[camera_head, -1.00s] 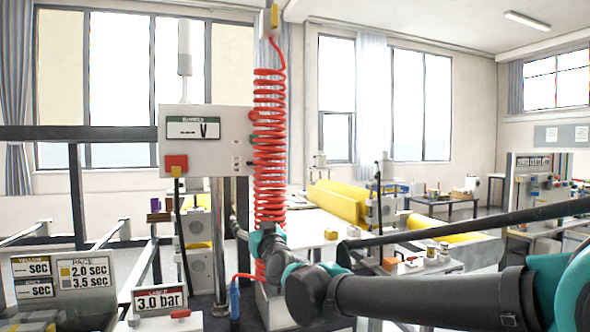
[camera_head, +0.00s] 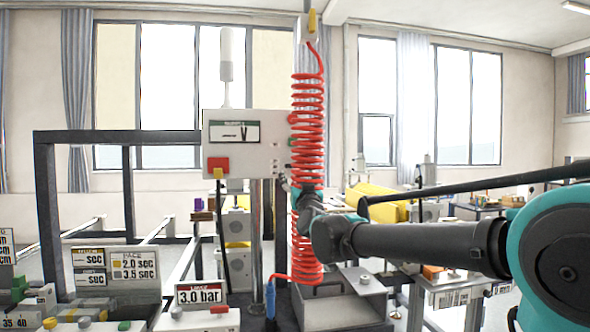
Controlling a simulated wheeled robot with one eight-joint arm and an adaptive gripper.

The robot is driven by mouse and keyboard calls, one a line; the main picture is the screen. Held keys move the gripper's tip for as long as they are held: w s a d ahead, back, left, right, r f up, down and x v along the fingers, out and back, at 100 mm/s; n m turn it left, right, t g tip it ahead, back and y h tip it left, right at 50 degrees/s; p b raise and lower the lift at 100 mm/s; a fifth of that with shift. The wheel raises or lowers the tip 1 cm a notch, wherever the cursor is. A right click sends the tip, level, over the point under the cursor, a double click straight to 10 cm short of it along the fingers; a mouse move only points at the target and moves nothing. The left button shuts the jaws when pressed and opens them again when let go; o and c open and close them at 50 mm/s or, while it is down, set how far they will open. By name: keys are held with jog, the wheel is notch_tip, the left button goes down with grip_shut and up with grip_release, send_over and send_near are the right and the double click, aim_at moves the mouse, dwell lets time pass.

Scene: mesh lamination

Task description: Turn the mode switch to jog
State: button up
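A pale grey control box (camera_head: 250,150) stands upright left of centre, with a green-edged label plate (camera_head: 234,132) and a red part (camera_head: 218,165) on its front. Small dark fittings (camera_head: 275,165) sit near its right edge; I cannot tell which one is the mode switch or how it is set. My arm reaches in from the right. My gripper (camera_head: 284,182) is small and partly hidden by the red coiled hose, close to the box's lower right corner. I cannot tell whether it touches the box or is open or shut.
A red coiled hose (camera_head: 308,110) hangs just right of the box, across my arm's end. A dark frame (camera_head: 45,215) stands at left. A bench with buttons and a 3.0 bar sign (camera_head: 200,293) is at lower left. A grey tray (camera_head: 345,308) lies below my arm.

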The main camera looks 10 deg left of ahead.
aim_at(294, 167)
jog(key=x, duration=0.6)
jog(key=shift+w, duration=0.1)
jog(key=c, duration=1.2)
